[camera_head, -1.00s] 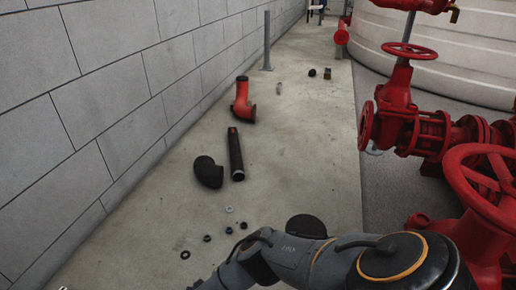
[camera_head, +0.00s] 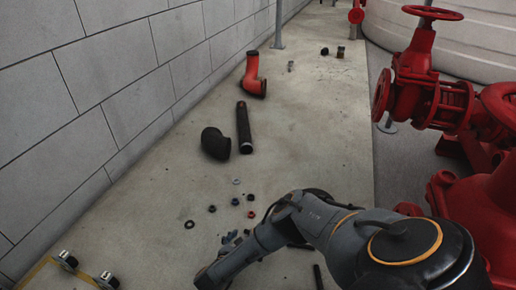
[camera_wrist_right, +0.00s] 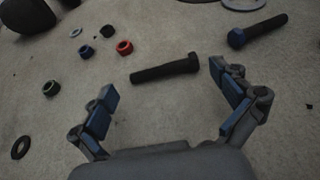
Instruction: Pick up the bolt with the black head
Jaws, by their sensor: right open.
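The bolt with the black head (camera_wrist_right: 165,70) lies on the concrete floor in the right wrist view, just past the gripper. Its head end is on the right. My right gripper (camera_wrist_right: 165,85) is open and empty, with one finger on each side of the bolt's near side. A second bolt, with a blue head (camera_wrist_right: 237,38), lies beyond the right finger. In the head view my right gripper (camera_head: 231,238) shows only partly beside my arm, and I cannot pick out the black-headed bolt there. My left gripper is not in view.
A black elbow (camera_head: 215,143) and pipe (camera_head: 244,127) lie farther off. Red valves (camera_head: 410,80) stand right, a block wall (camera_head: 100,90) left.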

